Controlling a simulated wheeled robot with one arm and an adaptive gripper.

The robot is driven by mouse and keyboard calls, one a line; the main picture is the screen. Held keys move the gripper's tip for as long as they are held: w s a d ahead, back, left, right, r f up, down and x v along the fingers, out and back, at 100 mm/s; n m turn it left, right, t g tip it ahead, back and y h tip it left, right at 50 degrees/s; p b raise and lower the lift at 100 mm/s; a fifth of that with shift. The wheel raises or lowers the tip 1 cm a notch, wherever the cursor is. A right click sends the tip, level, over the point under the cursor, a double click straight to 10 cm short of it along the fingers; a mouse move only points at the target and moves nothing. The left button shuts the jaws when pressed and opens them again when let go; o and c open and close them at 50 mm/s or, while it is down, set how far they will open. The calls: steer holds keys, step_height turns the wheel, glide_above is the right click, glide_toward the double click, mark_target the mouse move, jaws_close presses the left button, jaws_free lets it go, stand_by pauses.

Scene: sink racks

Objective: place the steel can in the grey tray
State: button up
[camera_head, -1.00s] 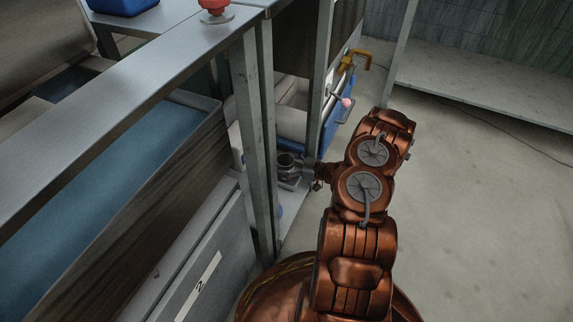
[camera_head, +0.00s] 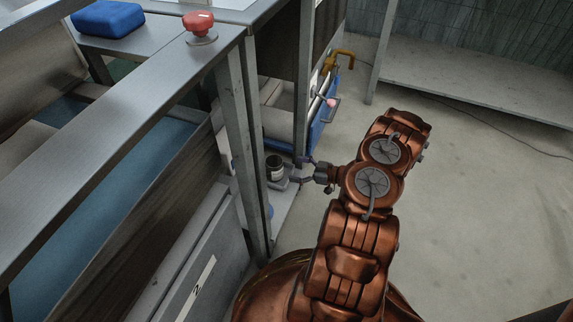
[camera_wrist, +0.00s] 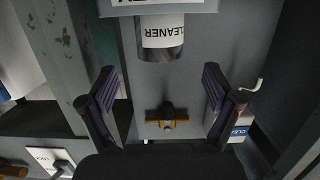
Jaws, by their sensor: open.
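The steel can (camera_head: 275,168) is a dark metal cylinder on the low shelf between the rack posts in the head view. In the wrist view the steel can (camera_wrist: 162,40) appears upside down with a white CLEANER label. Its base is hidden behind a grey box front with a white label, which seems to be the grey tray (camera_wrist: 108,10); the tray also shows below the can in the head view (camera_head: 281,186). The can looks upright in it. My gripper (camera_head: 300,171) is open just right of the can. In the wrist view its fingers (camera_wrist: 158,76) are spread, apart from the can.
Steel posts (camera_head: 236,130) stand close left of my gripper. A blue-fronted drawer with a pink knob (camera_head: 331,102) is behind. A red button (camera_head: 200,27) and a blue box (camera_head: 107,19) sit on upper surfaces. The floor at right (camera_head: 470,190) is clear.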

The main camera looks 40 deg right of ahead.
steer(key=shift+p+v, duration=0.35)
steer(key=shift+v, duration=1.2)
steer(key=shift+a, duration=0.1)
